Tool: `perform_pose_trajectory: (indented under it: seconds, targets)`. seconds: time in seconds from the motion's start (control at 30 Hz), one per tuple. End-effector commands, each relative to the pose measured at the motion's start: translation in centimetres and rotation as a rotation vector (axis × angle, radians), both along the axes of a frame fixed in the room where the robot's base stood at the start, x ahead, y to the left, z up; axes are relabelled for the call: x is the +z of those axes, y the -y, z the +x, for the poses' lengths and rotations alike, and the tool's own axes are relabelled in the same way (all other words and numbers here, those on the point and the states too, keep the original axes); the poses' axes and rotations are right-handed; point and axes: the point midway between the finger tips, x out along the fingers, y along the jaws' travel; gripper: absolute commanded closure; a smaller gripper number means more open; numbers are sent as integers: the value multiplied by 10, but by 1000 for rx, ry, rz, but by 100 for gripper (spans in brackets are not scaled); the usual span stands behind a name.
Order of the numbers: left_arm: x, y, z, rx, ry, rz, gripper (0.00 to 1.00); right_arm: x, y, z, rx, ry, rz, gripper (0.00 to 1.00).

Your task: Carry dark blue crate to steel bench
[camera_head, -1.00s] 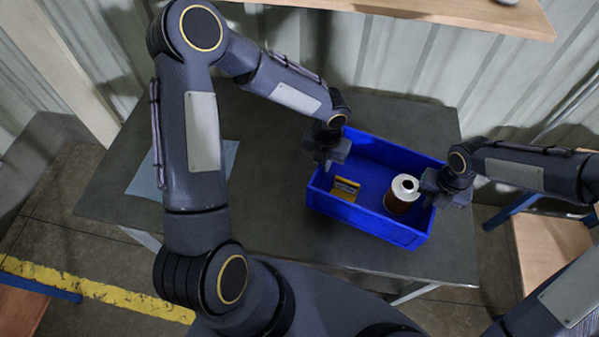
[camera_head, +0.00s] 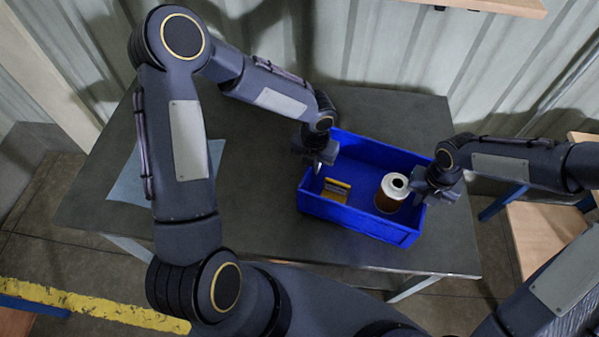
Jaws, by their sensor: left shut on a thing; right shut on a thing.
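The dark blue crate (camera_head: 352,218) is a bright blue open box over the dark grey steel bench (camera_head: 255,205). I cannot tell whether it rests on the bench or hangs just above it. Inside it are a white-topped filter cartridge (camera_head: 391,194) with an orange-brown body and a small yellow box (camera_head: 336,190). My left gripper (camera_head: 318,164) is shut on the crate's left end wall. My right gripper (camera_head: 425,196) is shut on its right end wall. The fingertips are partly hidden by the gripper bodies.
A light blue sheet (camera_head: 125,186) lies on the bench's left part. A wooden shelf (camera_head: 490,5) is on the corrugated wall behind. A wooden-topped table with blue legs (camera_head: 545,235) stands at the right. The bench around the crate is clear.

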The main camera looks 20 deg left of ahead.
Motion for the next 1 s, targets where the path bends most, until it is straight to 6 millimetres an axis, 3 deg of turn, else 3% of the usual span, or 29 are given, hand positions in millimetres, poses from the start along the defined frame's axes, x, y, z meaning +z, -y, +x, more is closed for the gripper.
perform_pose_trajectory:
  seconds: [0.07,0.1,0.23,0.57,0.73,1.0]
  targets:
    - [-10,0,0,0,1,0,100,-10,0,0,0,1,0,100]
    - [-5,0,0,0,1,0,87,-5,0,0,0,0,0,87]
    - [-4,0,0,0,0,0,70,-5,0,0,0,0,0,70]
    - [-1,0,0,0,1,0,70,-4,0,0,0,0,0,70]
    - [21,0,1,2,6,0,70,-4,0,0,0,0,0,70]
    - [79,0,1,3,5,0,70,-5,0,0,0,0,0,70]
